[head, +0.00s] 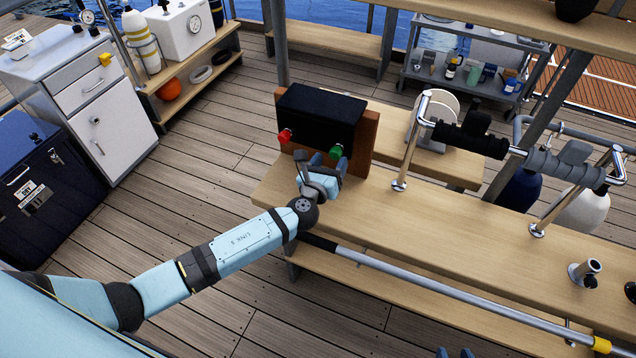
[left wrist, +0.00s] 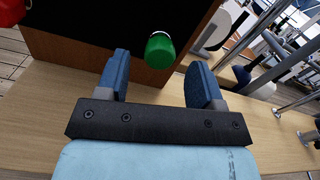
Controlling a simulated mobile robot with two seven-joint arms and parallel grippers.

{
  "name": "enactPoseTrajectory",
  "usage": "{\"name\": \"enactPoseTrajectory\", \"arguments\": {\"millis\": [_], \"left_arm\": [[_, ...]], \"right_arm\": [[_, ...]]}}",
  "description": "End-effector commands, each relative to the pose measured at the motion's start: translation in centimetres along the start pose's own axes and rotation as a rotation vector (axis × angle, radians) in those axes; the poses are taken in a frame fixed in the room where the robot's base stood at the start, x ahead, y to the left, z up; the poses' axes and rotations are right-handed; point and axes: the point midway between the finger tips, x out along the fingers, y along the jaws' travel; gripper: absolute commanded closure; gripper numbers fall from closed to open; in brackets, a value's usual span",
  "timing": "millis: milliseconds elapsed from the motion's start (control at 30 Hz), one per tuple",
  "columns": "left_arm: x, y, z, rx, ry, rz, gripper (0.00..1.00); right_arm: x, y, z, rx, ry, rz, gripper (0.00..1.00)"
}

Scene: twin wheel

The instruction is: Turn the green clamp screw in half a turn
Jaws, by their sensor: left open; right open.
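The green clamp screw (head: 335,152) sticks out from the lower right of a black block (head: 320,114) on a wooden upright (head: 371,140). In the left wrist view the green screw (left wrist: 160,50) shows as a rounded knob just beyond and between my fingertips, nearer the right finger. My left gripper (head: 329,160) is open and empty, right in front of the screw; its fingers (left wrist: 158,62) do not appear to touch it. Only the fingertips of my right gripper (head: 454,352) show at the bottom edge of the head view, apart and far from the screw.
A red knob (head: 285,136) sits left of the green one. The wooden bench (head: 440,222) carries a metal handlebar frame (head: 408,155) on the right. A long metal pole (head: 440,285) runs along the bench front.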

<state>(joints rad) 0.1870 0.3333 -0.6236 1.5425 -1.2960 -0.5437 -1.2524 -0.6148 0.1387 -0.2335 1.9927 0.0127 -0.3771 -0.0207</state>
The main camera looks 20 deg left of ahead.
Motion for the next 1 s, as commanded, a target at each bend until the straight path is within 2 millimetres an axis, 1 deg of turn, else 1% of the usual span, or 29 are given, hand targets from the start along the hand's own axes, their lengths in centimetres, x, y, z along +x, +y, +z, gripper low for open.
{"name": "enactPoseTrajectory", "arguments": {"millis": [33,200,300,400,500,600,1000], "left_arm": [[-1.4,0.0,-0.2,0.000,0.003,-0.002,0.39],[-5.4,0.1,-0.3,0.001,0.003,-0.001,0.39],[-7.2,0.1,-0.2,0.000,0.002,-0.001,0.39],[-8.6,0.0,-0.2,0.000,0.002,-0.001,0.39],[-9.4,0.0,-0.1,0.001,0.001,-0.001,0.39],[-9.8,0.0,-0.1,0.001,0.001,0.000,0.39],[-9.8,0.0,0.0,0.001,0.000,0.000,0.39]], "right_arm": [[0.1,0.0,0.2,0.000,-0.001,-0.001,0.57],[0.4,-0.1,0.6,0.001,-0.001,-0.003,0.57],[0.5,-0.1,0.8,0.001,-0.001,-0.003,0.57],[0.6,-0.1,0.9,0.001,-0.001,-0.003,0.57],[0.6,-0.1,1.0,0.001,-0.001,-0.003,0.57],[0.6,-0.1,1.0,0.001,-0.001,-0.003,0.57],[0.6,0.0,0.9,0.000,0.002,-0.001,0.57]]}}
